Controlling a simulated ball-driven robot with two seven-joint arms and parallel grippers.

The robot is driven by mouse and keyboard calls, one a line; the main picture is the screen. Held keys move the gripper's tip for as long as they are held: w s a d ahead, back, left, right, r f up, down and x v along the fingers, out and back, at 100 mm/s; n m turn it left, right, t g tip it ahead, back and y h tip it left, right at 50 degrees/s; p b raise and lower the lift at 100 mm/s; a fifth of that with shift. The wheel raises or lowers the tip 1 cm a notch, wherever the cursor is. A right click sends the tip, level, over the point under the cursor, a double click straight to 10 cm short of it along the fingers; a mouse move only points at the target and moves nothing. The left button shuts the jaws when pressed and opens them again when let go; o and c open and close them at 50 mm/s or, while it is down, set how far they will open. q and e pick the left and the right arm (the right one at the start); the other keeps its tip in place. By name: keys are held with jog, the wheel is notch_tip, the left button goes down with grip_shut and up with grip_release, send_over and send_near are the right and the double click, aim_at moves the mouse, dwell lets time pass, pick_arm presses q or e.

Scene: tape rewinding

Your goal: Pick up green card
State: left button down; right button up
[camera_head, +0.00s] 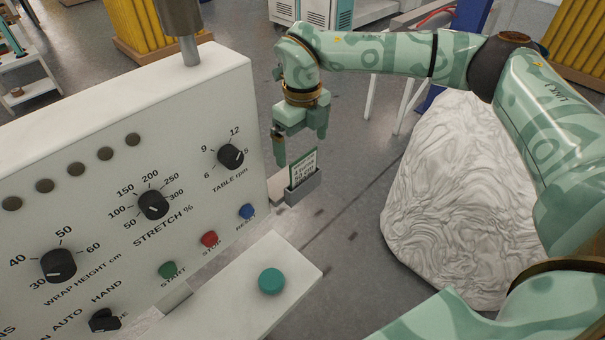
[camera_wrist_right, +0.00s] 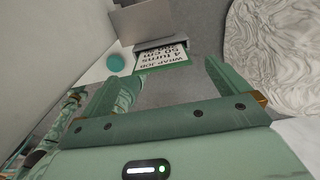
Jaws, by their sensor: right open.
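The green card (camera_head: 302,166) stands upright in a small grey holder (camera_head: 304,188) at the right end of the white control panel. It has a green border and a white face with dark print. My right gripper (camera_head: 300,147) is open, just above and around the card's upper side in the head view, with nothing in its jaws. In the right wrist view the card (camera_wrist_right: 164,57) shows ahead of the open fingers (camera_wrist_right: 160,95), apart from them, with "WRAP JOB", "4 turns" and "50 cm" on it. My left gripper is out of view.
The white control panel (camera_head: 120,95) with knobs and buttons fills the left. A white ledge (camera_head: 225,312) carries a teal button (camera_head: 271,281). A large wrapped white bundle (camera_head: 445,200) stands at the right. Open grey floor (camera_head: 345,225) lies between.

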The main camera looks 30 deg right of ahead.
aim_at(303, 159)
notch_tip(303, 159, down, 5)
jog(key=shift+s+d, duration=0.15)
jog(key=shift+f, duration=0.2)
jog(key=c, duration=1)
jog(key=shift+r, duration=0.15)
